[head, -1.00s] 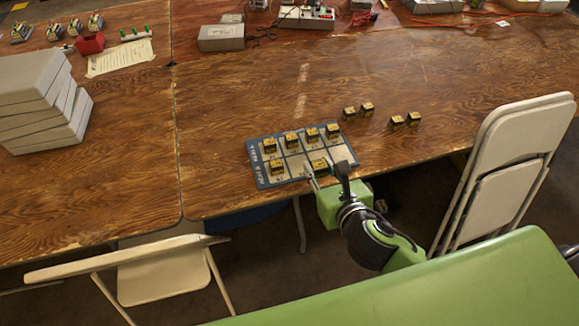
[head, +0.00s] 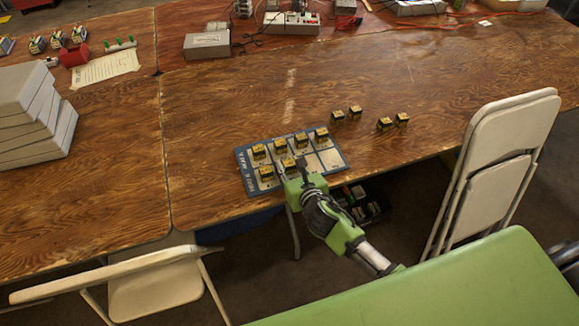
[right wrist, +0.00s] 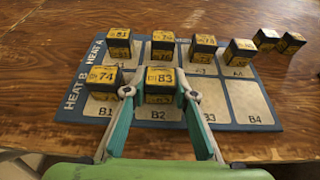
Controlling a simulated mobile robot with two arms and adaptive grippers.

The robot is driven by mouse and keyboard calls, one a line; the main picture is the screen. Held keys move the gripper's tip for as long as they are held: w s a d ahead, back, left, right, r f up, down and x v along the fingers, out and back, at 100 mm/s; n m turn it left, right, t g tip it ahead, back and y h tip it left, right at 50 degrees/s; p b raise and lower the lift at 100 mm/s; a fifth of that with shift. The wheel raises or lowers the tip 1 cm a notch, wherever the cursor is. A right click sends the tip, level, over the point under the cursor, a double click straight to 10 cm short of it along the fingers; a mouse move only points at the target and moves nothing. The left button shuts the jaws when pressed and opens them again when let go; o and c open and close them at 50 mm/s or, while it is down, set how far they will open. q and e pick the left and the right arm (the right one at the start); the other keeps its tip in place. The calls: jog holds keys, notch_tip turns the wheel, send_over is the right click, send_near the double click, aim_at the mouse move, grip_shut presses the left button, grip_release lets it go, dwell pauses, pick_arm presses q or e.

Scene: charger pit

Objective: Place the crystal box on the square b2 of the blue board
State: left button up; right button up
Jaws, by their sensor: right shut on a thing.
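The blue board (head: 243,174) lies near the table's front edge, with grey squares marked A and B. My right gripper (right wrist: 160,92) is shut on a small yellow-and-black box marked 83, the crystal box (right wrist: 160,80), which also shows in the head view (head: 288,162). The box is at square B2 (right wrist: 158,115), whose label shows in front of it. I cannot tell whether its base touches the board. Another box, marked 74 (right wrist: 103,80), stands on B1 to its left. Squares B3 (right wrist: 208,108) and B4 (right wrist: 250,102) are bare. My left gripper is not in view.
Several similar boxes stand along the A row, one at A1 (right wrist: 118,44) and one at A4 (right wrist: 240,52). Loose boxes (head: 385,124) stand on the table beyond the board. Folding chairs (head: 498,160) stand at the front. The table's middle is clear.

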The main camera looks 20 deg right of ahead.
jog(key=shift+f, duration=0.2)
jog(key=o, duration=0.9)
jog(key=shift+r, duration=0.25)
jog(key=v, duration=1.2)
jog(key=shift+s+d+f, duration=0.1)
